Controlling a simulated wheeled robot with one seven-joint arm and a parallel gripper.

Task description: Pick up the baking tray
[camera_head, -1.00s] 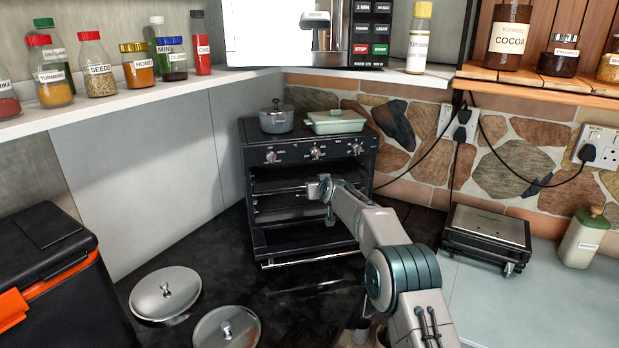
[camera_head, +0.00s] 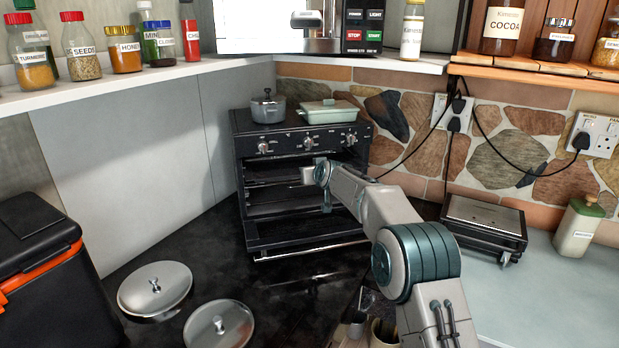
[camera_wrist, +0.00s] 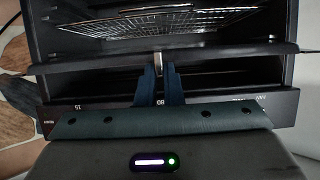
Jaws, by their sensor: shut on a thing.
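The baking tray (camera_wrist: 95,66) is a thin, dark, flat piece across the oven mouth in the wrist view. My gripper (camera_wrist: 160,66) is shut on the middle of its near edge. In the head view my gripper (camera_head: 306,176) is at the upper part of the open oven (camera_head: 290,246). The tray (camera_head: 275,184) shows there only as a dark edge inside the cavity, and much of it is hidden by shadow and my arm.
A wire rack (camera_wrist: 165,22) sits in the oven near the tray. The oven door hangs open. A grey pot (camera_head: 268,110) and a pale green dish (camera_head: 328,112) stand on top. Lids (camera_head: 155,288) lie at front left, and a grill (camera_head: 485,225) stands at right.

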